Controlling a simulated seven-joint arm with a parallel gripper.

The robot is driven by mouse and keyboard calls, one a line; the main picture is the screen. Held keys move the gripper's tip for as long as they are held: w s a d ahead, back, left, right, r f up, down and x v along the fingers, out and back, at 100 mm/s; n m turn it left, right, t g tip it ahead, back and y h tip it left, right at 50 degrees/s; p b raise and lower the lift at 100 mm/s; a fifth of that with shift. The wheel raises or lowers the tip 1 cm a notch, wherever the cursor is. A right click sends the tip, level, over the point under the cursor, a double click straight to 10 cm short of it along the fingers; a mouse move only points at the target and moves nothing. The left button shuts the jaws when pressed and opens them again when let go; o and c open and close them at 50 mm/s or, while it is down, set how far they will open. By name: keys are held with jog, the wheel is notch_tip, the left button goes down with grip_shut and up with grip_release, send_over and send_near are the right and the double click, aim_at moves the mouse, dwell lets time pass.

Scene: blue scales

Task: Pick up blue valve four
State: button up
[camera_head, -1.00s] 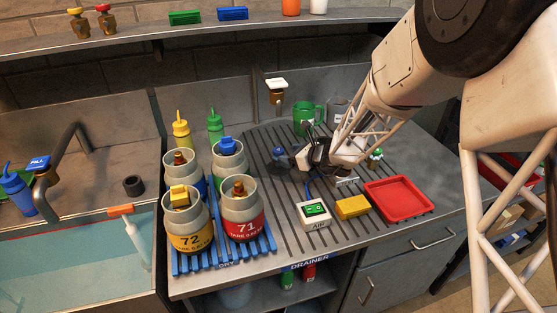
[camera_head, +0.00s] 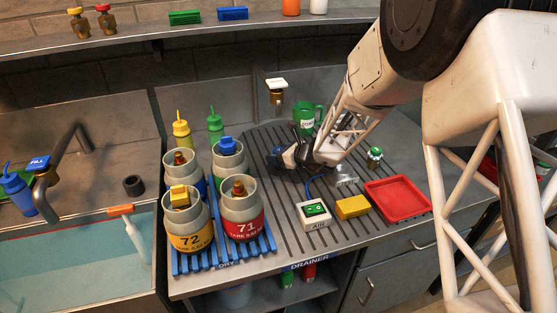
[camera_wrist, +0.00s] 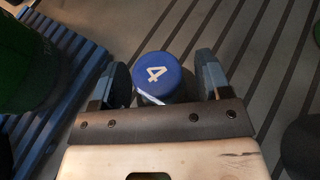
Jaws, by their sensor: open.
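Blue valve four (camera_wrist: 160,75) shows in the wrist view as a round blue cap with a white 4, standing on the ribbed drainer. My gripper (camera_wrist: 162,82) is open, with one finger on each side of the cap; I cannot tell whether either touches it. In the head view my gripper (camera_head: 288,157) is low over the middle of the drainer and mostly hides the valve.
A blue rack (camera_head: 262,247) with several grey-topped cylinders stands left of my gripper. An air switch box (camera_head: 313,214), yellow block (camera_head: 352,207) and red tray (camera_head: 398,197) lie in front. A green mug (camera_head: 305,118) stands behind, a green-topped valve (camera_head: 375,155) to the right.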

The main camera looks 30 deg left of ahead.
aim_at(279, 150)
jog(key=shift+c, duration=0.4)
jog(key=c, duration=1.2)
jog(key=shift+r, duration=0.15)
jog(key=shift+r, duration=0.8)
jog(key=shift+s+d+r, duration=0.15)
jog(key=shift+r, duration=0.75)
jog(key=s+d, duration=0.3)
jog(key=s, duration=0.1)
jog(key=s+d+r, duration=0.1)
jog(key=s+d, duration=0.2)
jog(key=s, duration=0.1)
jog(key=s+d, duration=0.4)
jog(key=shift+r, duration=0.15)
